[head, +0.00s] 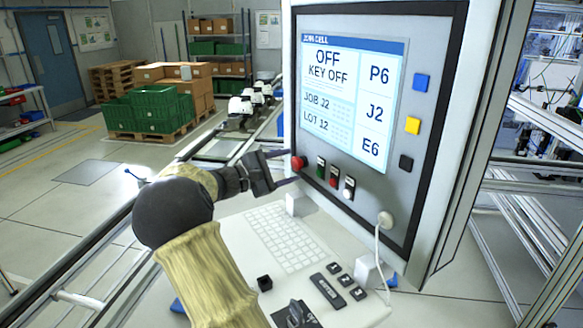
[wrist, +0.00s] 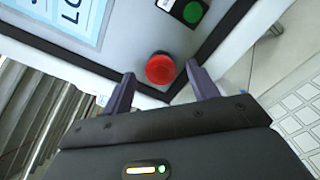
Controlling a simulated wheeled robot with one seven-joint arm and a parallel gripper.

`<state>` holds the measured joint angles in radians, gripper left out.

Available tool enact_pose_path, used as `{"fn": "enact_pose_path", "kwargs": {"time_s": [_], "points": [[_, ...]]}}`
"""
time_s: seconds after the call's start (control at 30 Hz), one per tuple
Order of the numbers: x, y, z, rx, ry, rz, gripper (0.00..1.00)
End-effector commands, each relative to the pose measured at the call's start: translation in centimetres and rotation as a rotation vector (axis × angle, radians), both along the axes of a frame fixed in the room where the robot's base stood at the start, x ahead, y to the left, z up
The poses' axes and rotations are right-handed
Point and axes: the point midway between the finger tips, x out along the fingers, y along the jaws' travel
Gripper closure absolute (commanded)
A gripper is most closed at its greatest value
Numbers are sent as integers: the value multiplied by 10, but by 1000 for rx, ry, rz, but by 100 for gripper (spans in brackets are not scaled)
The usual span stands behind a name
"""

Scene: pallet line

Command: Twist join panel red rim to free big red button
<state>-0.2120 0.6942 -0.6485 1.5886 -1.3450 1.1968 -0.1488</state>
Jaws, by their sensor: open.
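The join panel (head: 425,170) is a grey upright panel with a black border and a lit screen reading OFF, KEY OFF. Its big red button (head: 298,163) sits at the panel's lower left corner. In the wrist view the red button (wrist: 160,69) shows as a round red knob just beyond my gripper (wrist: 160,84). The two dark fingers are open, one to each side of the button in that view, and hold nothing. In the head view my gripper (head: 283,168) reaches in from the left, close to the button. I cannot tell whether the fingers touch the rim.
Green, red and white small controls (head: 334,175) sit right of the red button. The green one (wrist: 192,12) also shows in the wrist view. A keyboard shelf (head: 275,235) lies below the panel. A white cable hangs at right. A conveyor rail runs behind my arm.

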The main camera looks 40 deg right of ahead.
Motion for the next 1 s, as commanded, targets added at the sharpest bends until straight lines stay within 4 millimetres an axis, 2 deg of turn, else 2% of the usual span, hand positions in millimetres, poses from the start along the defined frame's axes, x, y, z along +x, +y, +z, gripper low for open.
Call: {"fn": "enact_pose_path", "kwargs": {"time_s": [0.5, 0.7, 0.83, 1.0], "points": [[14, 103, -3, 1, -2, 3, 41], [19, 138, -2, 0, -2, 2, 41], [20, 150, -1, 0, -2, 0, 41], [20, 152, 0, 0, 0, -1, 41]]}}
